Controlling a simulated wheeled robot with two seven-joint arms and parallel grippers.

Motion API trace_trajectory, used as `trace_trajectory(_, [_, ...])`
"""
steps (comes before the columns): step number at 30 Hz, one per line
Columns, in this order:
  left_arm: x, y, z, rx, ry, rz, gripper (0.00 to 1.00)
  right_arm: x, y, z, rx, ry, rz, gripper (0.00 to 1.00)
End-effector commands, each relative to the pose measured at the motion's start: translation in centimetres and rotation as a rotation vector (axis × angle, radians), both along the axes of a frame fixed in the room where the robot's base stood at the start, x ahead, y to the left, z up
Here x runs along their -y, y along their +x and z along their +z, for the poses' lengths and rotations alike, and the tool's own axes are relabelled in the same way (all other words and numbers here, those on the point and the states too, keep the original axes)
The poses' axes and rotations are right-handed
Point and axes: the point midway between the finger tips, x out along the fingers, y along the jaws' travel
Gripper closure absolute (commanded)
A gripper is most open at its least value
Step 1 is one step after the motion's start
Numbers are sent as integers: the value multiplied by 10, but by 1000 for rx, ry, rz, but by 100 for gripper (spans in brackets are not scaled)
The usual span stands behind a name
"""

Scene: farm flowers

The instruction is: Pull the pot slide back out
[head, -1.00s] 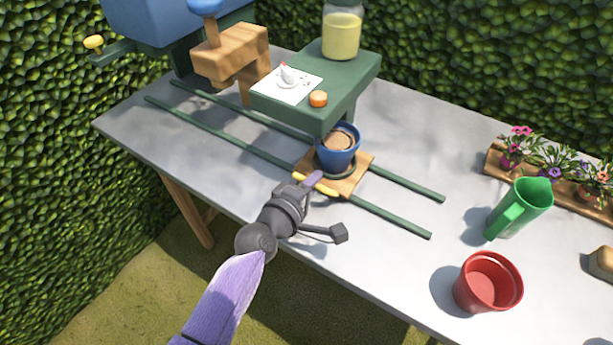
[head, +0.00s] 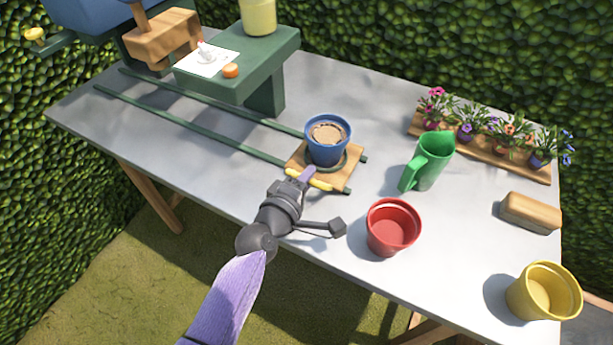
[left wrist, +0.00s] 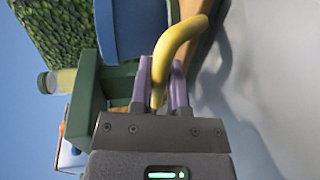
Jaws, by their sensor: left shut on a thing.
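The pot slide (head: 345,172) is a small wooden board on two green rails (head: 190,124), near their right end. A blue pot (head: 327,148) filled with brown soil stands upright on it. A yellow handle (head: 309,180) runs along the slide's front edge. My left gripper (head: 306,178) is shut on this handle. In the left wrist view the yellow handle (left wrist: 180,45) passes between the two purple fingers. My right gripper is not in view.
A green stand (head: 262,70) with a jar, card and orange knob is at the back left. A red pot (head: 392,228) and green jug (head: 428,162) stand to the right of the slide. Potted flowers, a wooden block (head: 530,212) and a yellow pot (head: 543,292) are further right.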

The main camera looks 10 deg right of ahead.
Motion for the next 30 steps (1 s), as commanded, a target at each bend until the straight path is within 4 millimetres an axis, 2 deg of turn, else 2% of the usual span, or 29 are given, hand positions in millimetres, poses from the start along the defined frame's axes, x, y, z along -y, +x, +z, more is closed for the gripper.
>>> trace_trajectory(9, [3,-3,-2,-9,0,-9,100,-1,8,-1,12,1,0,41])
trace_trajectory(10, [3,-3,-3,-9,-1,-9,74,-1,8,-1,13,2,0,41])
trace_trajectory(14, [2,-2,-2,-7,-1,-7,47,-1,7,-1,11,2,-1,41])
trace_trajectory(23, [0,-3,0,-4,-1,-4,47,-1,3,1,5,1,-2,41])
trace_trajectory(26, [-7,-13,5,-4,0,-3,47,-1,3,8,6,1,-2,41])
trace_trajectory(30, [-26,-39,12,-5,2,-5,47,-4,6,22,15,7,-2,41])
